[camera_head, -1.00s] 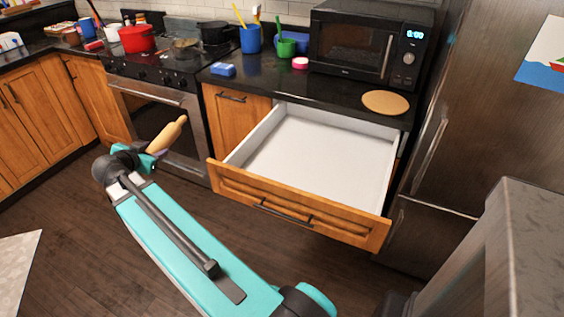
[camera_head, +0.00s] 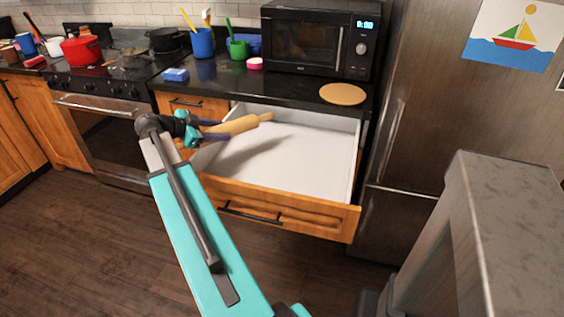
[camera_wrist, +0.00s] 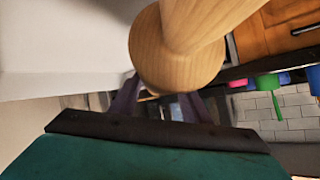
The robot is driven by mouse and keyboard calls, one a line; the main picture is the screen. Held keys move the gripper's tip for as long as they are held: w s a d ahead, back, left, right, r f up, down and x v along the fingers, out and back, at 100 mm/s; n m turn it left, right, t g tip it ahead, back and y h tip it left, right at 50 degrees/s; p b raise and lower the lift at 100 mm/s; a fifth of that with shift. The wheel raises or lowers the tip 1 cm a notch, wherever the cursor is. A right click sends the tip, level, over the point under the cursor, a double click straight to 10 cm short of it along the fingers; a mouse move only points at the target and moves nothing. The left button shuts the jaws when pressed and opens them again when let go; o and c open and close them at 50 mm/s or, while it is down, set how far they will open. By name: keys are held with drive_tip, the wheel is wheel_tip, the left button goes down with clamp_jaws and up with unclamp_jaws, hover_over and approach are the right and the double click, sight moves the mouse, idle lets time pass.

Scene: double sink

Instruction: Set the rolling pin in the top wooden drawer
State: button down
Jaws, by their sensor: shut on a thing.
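The rolling pin (camera_head: 238,124) is light wood. My gripper (camera_head: 212,129) is shut on it near its left end and holds it over the left part of the open top drawer. In the wrist view the rolling pin (camera_wrist: 178,55) fills the upper middle, with my gripper's dark fingers (camera_wrist: 160,102) behind its thick end. The wooden drawer (camera_head: 320,170) is pulled far out, with a white interior that looks empty. A shadow lies on its floor below the pin, so the pin appears raised. My arm hides the drawer's front left corner.
The black counter (camera_head: 290,92) above the drawer carries a microwave (camera_head: 318,42), a round board (camera_head: 343,94), a blue sponge (camera_head: 176,75) and utensil cups. A stove (camera_head: 110,95) stands left, the steel fridge (camera_head: 415,130) right. A grey surface (camera_head: 500,200) is at the near right.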

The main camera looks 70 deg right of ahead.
drive_tip(key=s+d+m+g+y+b, duration=0.1)
drive_tip(key=s+d, duration=0.3)
drive_tip(key=s, duration=0.5)
drive_tip(key=s+d+m+g+y+b, duration=0.1)
drive_tip(key=s+d+m+g+y, duration=0.1)
drive_tip(key=s, duration=0.7)
drive_tip(key=d+m+g, duration=0.1)
drive_tip(key=d+m, duration=0.1)
drive_tip(key=shift+s+d+m+g+y+b, duration=0.15)
drive_tip(key=shift+d+m+g+y+b, duration=0.15)
drive_tip(key=shift+d+y, duration=0.1)
drive_tip(key=shift+a, duration=0.1)
hover_over(277, 159)
drive_tip(key=shift+s+f, duration=0.2)
drive_tip(key=shift+f, duration=2.9)
drive_tip(key=shift+a+f, duration=0.1)
drive_tip(key=shift+f, duration=1.8)
drive_tip(key=shift+f, duration=0.1)
drive_tip(key=c, duration=1)
unclamp_jaws()
